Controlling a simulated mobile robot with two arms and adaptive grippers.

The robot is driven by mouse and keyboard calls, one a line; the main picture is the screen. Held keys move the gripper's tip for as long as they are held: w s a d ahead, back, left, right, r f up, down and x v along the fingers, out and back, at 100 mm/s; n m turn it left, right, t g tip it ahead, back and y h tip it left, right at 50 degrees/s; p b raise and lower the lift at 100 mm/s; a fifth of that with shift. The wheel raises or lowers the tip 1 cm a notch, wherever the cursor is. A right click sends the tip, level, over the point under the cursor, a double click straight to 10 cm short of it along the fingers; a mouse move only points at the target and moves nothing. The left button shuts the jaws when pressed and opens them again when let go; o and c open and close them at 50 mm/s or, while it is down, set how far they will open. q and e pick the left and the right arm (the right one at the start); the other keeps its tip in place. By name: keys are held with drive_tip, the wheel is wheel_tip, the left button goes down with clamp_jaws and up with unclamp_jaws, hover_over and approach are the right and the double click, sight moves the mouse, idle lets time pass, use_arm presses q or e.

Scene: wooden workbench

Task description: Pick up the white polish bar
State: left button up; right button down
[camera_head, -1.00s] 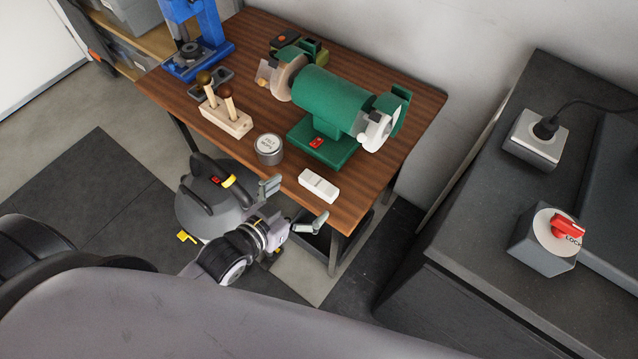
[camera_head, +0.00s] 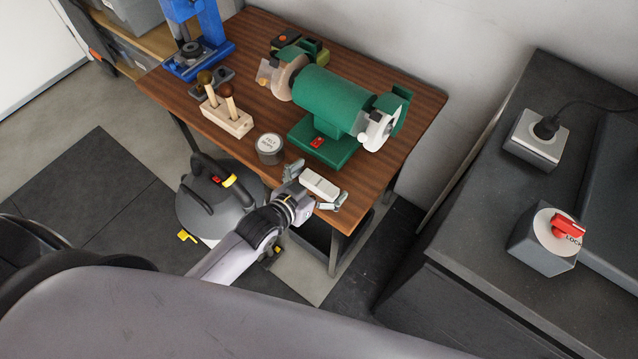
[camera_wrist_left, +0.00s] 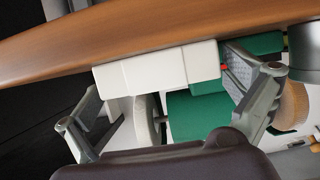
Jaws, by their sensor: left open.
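The white polish bar (camera_head: 320,185) lies on the wooden workbench (camera_head: 385,185) near its front right edge. In the left wrist view the white polish bar (camera_wrist_left: 158,70) shows between the two fingers. My left gripper (camera_head: 312,186) is open, with one finger toward each end of the bar. In the left wrist view my left gripper (camera_wrist_left: 165,98) has its right finger close to the bar's end; the left finger stands lower and apart. I cannot tell whether either finger touches the bar. My right gripper is not in view.
A round grey tin (camera_head: 269,150) stands left of the bar. The green bench grinder (camera_head: 335,105) stands just behind it. A wooden block with handled tools (camera_head: 226,118) and a blue drill press (camera_head: 200,45) are further left. A grey vacuum (camera_head: 215,200) stands below the bench edge.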

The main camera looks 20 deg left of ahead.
use_arm(q)
drive_tip(key=c, duration=1.2)
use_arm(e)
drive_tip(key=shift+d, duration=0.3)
use_arm(q)
drive_tip(key=shift+o, duration=0.2)
drive_tip(key=shift+r, duration=0.1)
